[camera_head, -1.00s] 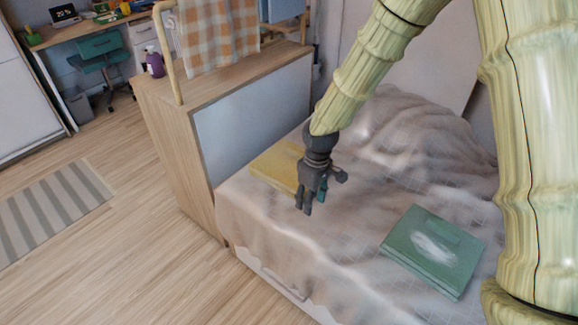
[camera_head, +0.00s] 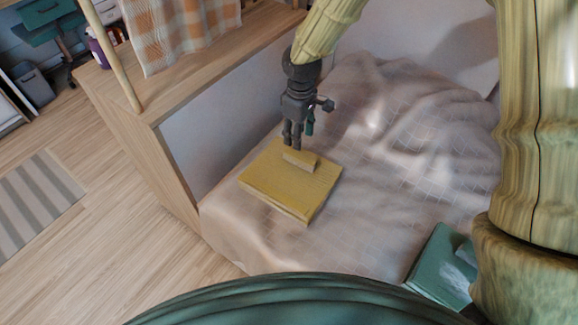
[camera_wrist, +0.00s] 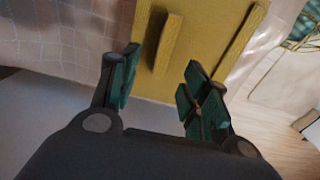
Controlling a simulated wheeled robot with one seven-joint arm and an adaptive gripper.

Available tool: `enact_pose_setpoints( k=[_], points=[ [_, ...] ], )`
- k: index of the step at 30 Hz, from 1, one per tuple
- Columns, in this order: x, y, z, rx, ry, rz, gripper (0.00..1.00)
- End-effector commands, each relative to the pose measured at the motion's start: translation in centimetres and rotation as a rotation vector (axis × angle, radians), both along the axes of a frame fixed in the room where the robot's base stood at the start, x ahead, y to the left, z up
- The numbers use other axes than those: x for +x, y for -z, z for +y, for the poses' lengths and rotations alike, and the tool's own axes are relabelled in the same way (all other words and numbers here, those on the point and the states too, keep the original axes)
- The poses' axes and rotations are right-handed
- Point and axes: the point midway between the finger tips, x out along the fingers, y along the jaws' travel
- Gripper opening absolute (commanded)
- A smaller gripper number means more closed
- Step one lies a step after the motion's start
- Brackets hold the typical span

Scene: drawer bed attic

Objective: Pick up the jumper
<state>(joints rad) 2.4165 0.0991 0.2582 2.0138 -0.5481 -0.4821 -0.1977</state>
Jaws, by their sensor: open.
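A yellow folded garment (camera_head: 270,185), apparently the jumper, lies flat on the bed near the low wooden partition. A raised strip stands up from its top. It also fills the upper middle of the wrist view (camera_wrist: 205,40), with the strip appearing between my fingers. My gripper (camera_head: 293,146) points down over the garment's far edge, by the strip. In the wrist view my gripper (camera_wrist: 160,62) has its teal-padded fingers spread, with nothing held. I cannot tell whether the fingertips touch the garment.
A green folded item (camera_head: 432,262) with a whitish patch lies on the bed at lower right, partly hidden by my arm. A rumpled pale blanket (camera_head: 375,130) covers the bed. A wooden partition (camera_head: 150,165) bounds the bed on the left, with a checked cloth (camera_head: 185,35) above.

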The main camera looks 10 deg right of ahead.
Motion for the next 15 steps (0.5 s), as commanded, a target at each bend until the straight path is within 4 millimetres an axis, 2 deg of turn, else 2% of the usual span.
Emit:
enact_pose_setpoints(
  k=[4, 9, 15],
  points=[
    [-0.4, 1.8, 0.1, -0.001, -0.003, -0.001, 0.46],
    [0.2, 4.6, 0.1, -0.002, -0.003, 0.008, 0.46],
    [0.5, 5.9, 0.0, 0.000, -0.001, 0.011, 0.46]
  ],
)
